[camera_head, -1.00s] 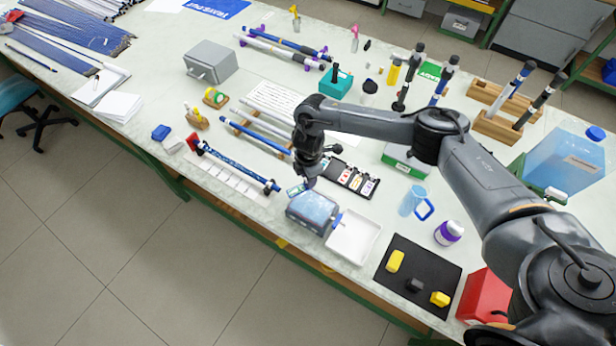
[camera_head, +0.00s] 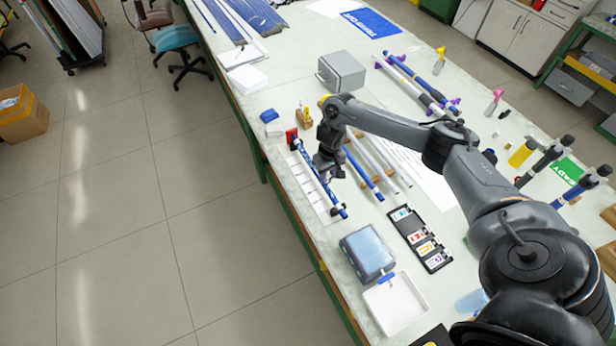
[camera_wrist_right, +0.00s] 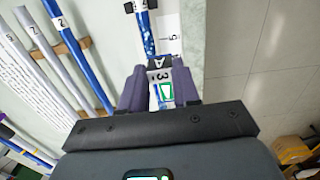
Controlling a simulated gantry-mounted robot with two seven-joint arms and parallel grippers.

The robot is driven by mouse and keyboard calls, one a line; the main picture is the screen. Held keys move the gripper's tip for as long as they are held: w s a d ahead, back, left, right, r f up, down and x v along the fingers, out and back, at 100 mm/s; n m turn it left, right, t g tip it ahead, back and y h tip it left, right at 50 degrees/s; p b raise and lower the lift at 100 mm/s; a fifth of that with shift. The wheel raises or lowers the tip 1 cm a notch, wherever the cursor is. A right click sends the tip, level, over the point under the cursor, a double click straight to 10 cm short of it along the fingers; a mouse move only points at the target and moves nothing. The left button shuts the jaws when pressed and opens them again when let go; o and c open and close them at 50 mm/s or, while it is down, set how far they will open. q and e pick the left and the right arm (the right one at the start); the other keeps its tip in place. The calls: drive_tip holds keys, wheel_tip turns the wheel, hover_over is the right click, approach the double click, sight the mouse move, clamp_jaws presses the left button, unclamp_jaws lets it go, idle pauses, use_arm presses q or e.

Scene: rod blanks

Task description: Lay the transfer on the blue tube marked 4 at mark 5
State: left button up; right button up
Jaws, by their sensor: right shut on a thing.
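A speckled blue tube (camera_head: 333,199) lies in a holder with a red end piece (camera_head: 291,136), beside a white mark strip (camera_head: 310,190). In the wrist view, the tube (camera_wrist_right: 147,33) runs up from between my fingers, next to a strip mark that looks like 5 (camera_wrist_right: 172,29). The tube's own label is too small to read surely. My right gripper (camera_head: 326,176) is at this tube's middle part. It is shut on a small transfer (camera_wrist_right: 162,88) with a 3 and a green shape. Whether the transfer touches the tube is unclear. My left gripper is out of view.
Several blue and white tubes (camera_head: 362,172) lie on a rack to the right. A grey box (camera_head: 341,72) stands behind. Open floor lies left of the bench.

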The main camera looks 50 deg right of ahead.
drive_tip(key=s+f+b, duration=0.1)
drive_tip(key=f, duration=0.1)
drive_tip(key=s+d+f+b, duration=0.1)
drive_tip(key=f+b, duration=0.1)
drive_tip(key=s+f+b, duration=0.1)
drive_tip(key=f+b, duration=0.1)
drive_tip(key=shift+d+f, duration=0.25)
drive_tip(key=shift+f, duration=0.05)
drive_tip(key=shift+f+b, duration=0.65)
drive_tip(key=shift+b, duration=0.35)
drive_tip(key=shift+f, duration=0.1)
idle(0.4)
drive_tip(key=shift+p, duration=0.4)
